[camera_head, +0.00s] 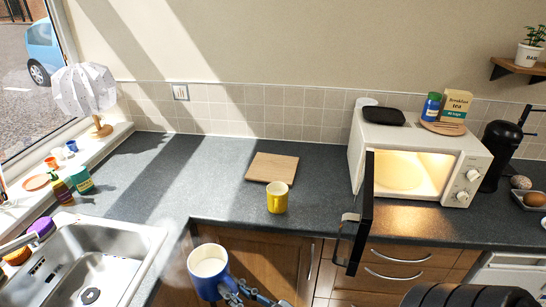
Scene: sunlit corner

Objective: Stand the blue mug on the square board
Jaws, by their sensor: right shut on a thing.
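The blue mug (206,286) is upright at the bottom of the head view, in front of the counter edge. Its inside looks pale; whether that is a liquid or the lining I cannot tell. My right gripper (235,293) is shut on the mug at its right side, where the handle is mostly hidden. The square board (272,168), light wood, lies flat on the dark counter near the back wall, with nothing on it. It is up and to the right of the mug. My left gripper is not in view.
A yellow mug (277,197) stands on the counter just in front of the board. A microwave (427,157) with its door (358,222) open juts out to the right. The sink (85,262) is at the left. The counter left of the board is clear.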

